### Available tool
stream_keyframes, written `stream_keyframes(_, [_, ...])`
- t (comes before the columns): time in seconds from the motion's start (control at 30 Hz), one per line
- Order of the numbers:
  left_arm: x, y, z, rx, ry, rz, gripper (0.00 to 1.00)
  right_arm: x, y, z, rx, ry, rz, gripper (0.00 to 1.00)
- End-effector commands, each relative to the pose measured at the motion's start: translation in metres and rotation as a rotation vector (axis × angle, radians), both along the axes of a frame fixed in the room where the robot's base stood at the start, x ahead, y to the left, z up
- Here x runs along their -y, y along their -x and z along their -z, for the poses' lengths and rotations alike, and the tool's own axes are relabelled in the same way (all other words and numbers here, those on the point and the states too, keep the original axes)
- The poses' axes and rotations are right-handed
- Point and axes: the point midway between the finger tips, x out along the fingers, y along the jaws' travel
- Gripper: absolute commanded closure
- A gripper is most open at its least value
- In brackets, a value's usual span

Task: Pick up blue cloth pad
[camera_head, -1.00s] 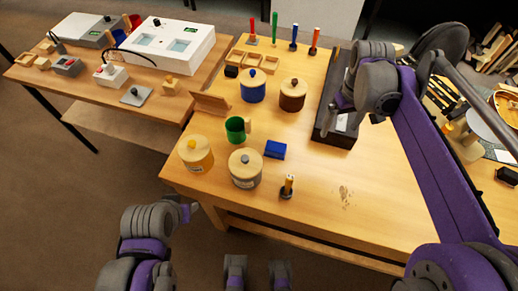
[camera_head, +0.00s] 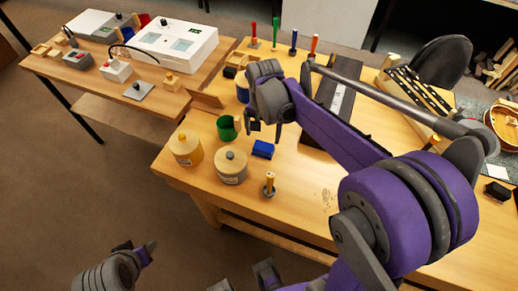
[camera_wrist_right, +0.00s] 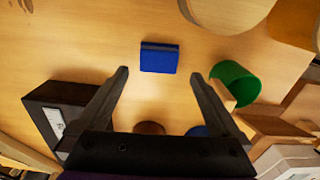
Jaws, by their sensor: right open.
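The blue cloth pad (camera_head: 263,149) lies flat on the wooden bench, right of the green cup and behind the grey-knobbed pot. In the right wrist view the blue cloth pad (camera_wrist_right: 159,57) shows ahead of the fingertips, between their lines and apart from both. My right gripper (camera_head: 264,128) is open and empty, held above the bench just behind the pad in the head view; its two spread fingers show in the right wrist view (camera_wrist_right: 158,76). My left arm is at the lower left of the head view, with its gripper (camera_head: 138,248) off the bench; its jaw state is unclear.
The green cup (camera_head: 227,129) stands close left of the pad. A grey-knobbed pot (camera_head: 230,168), a yellow-knobbed pot (camera_head: 185,149) and a small brush-like tool (camera_head: 269,186) stand nearby. A dark case (camera_head: 318,132) lies to the right. Bench space right of the tool is clear.

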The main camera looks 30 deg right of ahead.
Motion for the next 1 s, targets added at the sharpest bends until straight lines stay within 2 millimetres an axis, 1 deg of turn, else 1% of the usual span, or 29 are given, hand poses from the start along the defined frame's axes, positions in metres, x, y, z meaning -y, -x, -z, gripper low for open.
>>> stream_keyframes(0.03, [0.000,0.000,0.002,-0.001,0.000,0.000,0.50,0.000,0.000,0.010,0.000,0.000,-0.001,0.00])
stream_keyframes(0.1, [0.000,0.001,0.003,-0.001,0.000,0.000,0.50,0.000,0.000,0.020,0.000,0.000,-0.001,0.00])
stream_keyframes(0.33, [0.000,0.001,0.004,-0.002,0.000,0.000,0.50,0.001,-0.001,0.037,0.000,0.000,-0.002,0.00])
stream_keyframes(0.6, [0.000,0.001,0.006,-0.002,0.000,0.000,0.50,0.004,-0.002,0.076,0.000,0.000,-0.002,0.00])
stream_keyframes(0.73, [0.000,0.001,0.006,-0.003,0.000,0.000,0.50,0.004,-0.002,0.083,0.000,0.000,-0.002,0.00])
stream_keyframes(0.93, [0.000,0.001,0.006,-0.003,0.000,0.000,0.50,0.004,-0.002,0.082,0.000,0.000,-0.003,0.00])
stream_keyframes(1.0, [0.000,0.001,0.006,-0.003,0.000,0.000,0.50,0.004,-0.002,0.082,0.000,0.000,-0.003,0.13])
